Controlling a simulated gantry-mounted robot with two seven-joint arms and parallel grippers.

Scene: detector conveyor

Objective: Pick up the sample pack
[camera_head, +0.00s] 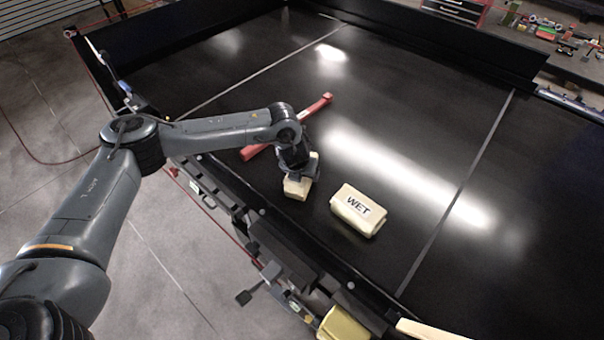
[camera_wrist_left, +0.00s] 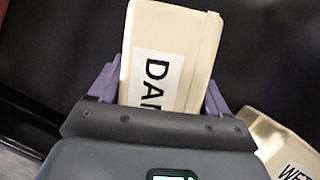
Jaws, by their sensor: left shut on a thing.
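A cream sample pack (camera_head: 296,190) with a white label starting "DA" is in my left gripper (camera_head: 302,174), over the near left part of the black conveyor. In the left wrist view the pack (camera_wrist_left: 195,60) sits between the two purple-grey fingers, which press on its sides. The rest of its label is hidden by the gripper body. I cannot tell whether the pack touches the belt. A second cream pack marked "WET" (camera_head: 358,210) lies on the belt to the right, apart from my gripper. It also shows in the left wrist view (camera_wrist_left: 262,135). My right gripper is not in view.
A red bar (camera_head: 318,106) lies on the belt just behind my left gripper. The conveyor's raised black rim (camera_head: 310,262) runs along the near side. A yellow object (camera_head: 343,326) is beyond it. The belt (camera_head: 400,110) is clear at the back and right.

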